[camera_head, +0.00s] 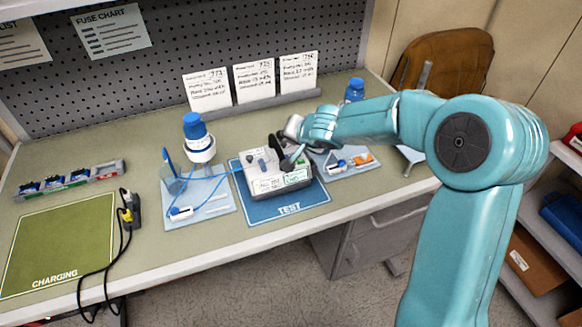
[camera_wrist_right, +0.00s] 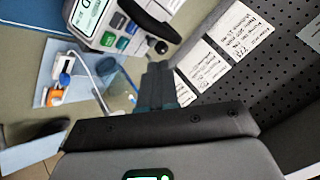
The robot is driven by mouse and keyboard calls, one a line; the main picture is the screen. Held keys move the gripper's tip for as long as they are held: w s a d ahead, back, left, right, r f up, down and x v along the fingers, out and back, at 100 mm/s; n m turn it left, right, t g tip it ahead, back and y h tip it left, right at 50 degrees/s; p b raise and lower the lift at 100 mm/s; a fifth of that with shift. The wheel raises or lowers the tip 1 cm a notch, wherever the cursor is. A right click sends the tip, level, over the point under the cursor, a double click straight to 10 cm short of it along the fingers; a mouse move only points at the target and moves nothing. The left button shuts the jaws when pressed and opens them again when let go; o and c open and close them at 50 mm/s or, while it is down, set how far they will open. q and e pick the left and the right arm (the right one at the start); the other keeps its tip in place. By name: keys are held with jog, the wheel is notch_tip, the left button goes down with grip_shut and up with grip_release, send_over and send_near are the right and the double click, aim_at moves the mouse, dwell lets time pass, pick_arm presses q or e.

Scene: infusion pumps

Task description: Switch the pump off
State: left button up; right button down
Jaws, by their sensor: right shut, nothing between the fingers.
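The infusion pump (camera_head: 263,184) is a light grey box on the blue TEST mat (camera_head: 290,212). In the head view it shows a lit display and a clear blue tube on its left. The right wrist view shows the pump (camera_wrist_right: 112,12) with a green-lit screen, green, blue and grey buttons, a black handle and a round black knob (camera_wrist_right: 161,47). My right gripper (camera_wrist_right: 159,68) is shut and empty, its tips close to the knob; I cannot tell whether they touch. In the head view it is by the pump's right rear (camera_head: 296,158). My left gripper is out of view.
Trays with blue-capped bottles stand left (camera_head: 203,205) and right (camera_head: 343,164) of the mat. Cards (camera_head: 253,80) stand behind. A green CHARGING mat (camera_head: 58,245), a black cable (camera_head: 124,235) and a fuse rack (camera_head: 70,180) are at left.

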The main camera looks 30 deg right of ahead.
jog(key=f+b, duration=0.2)
jog(key=f, duration=0.1)
jog(key=f+b, duration=0.1)
jog(key=f, duration=0.1)
jog(key=shift+w, duration=0.3)
jog(key=shift+s+f+b, duration=0.15)
jog(key=shift+f+b, duration=0.2)
jog(key=shift+b, duration=0.25)
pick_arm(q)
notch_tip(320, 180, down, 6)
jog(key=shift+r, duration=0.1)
pick_arm(e)
jog(key=shift+f, duration=0.2)
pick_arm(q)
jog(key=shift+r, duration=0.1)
pick_arm(e)
jog(key=shift+r, duration=0.1)
dwell(0.4)
pick_arm(q)
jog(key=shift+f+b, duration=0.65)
jog(key=shift+b, duration=0.15)
pick_arm(e)
jog(key=shift+f, duration=0.5)
